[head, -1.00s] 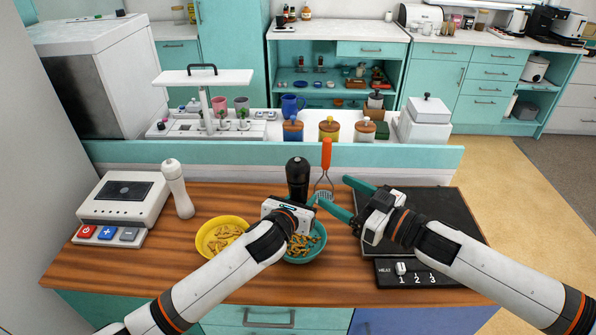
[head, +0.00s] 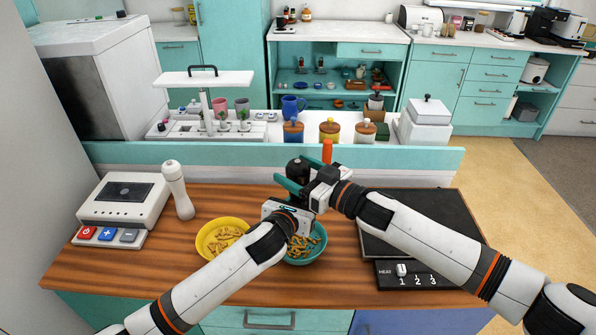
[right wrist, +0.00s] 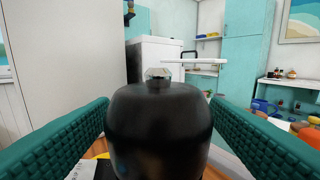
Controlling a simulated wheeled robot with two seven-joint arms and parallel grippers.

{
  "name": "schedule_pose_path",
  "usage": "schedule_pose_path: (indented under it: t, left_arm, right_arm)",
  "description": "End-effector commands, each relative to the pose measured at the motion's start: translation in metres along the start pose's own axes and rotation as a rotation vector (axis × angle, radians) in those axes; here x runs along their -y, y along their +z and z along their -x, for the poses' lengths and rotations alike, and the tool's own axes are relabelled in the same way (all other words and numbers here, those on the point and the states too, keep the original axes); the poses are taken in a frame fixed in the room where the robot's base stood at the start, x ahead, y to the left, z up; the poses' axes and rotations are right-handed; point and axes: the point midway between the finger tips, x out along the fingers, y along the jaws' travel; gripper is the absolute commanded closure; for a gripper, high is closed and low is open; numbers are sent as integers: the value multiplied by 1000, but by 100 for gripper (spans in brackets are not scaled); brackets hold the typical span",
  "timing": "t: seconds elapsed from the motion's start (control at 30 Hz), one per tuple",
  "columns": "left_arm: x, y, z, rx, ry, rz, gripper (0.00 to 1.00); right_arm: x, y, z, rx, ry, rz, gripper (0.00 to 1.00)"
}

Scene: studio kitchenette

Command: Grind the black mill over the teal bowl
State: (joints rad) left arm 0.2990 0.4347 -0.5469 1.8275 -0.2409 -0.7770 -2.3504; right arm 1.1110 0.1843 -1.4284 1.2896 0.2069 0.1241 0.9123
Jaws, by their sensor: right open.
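The black mill (head: 294,172) is upright above the counter, at the far side of the teal bowl (head: 318,250), which holds yellow-brown pieces. My left gripper (head: 287,205) is at the mill's lower part and appears shut on it; its fingers are mostly hidden behind its own body. My right gripper (head: 291,183) is open at the mill's upper part, coming in from the right. In the right wrist view, the mill's rounded black top (right wrist: 158,125) with a small metal knob sits between the two spread teal fingers, with a gap at each side.
A yellow bowl (head: 204,240) stands left of the teal bowl. A white mill (head: 178,190) and a white scale-like device (head: 122,200) are at the left. A masher's orange handle (head: 327,150) shows behind my right gripper. A black hob (head: 440,215) lies at the right.

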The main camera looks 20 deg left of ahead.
Motion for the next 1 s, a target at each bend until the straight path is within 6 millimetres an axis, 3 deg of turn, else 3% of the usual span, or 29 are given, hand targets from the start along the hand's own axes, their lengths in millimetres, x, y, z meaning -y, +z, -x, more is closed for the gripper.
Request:
schedule_pose_path:
  t: [0.1,0.4,0.67,1.0]
  left_arm:
    - [0,-1,0,-2,0,0,96]
    - [0,-1,0,-2,0,0,96]
    - [0,-1,0,-2,1,0,96]
    - [-1,-1,0,-2,3,1,96]
  right_arm:
    - [0,0,0,0,0,0,30]
    - [0,0,0,0,0,0,75]
    - [-3,0,-1,6,-34,-2,75]
    - [-6,1,-3,13,-236,-4,75]
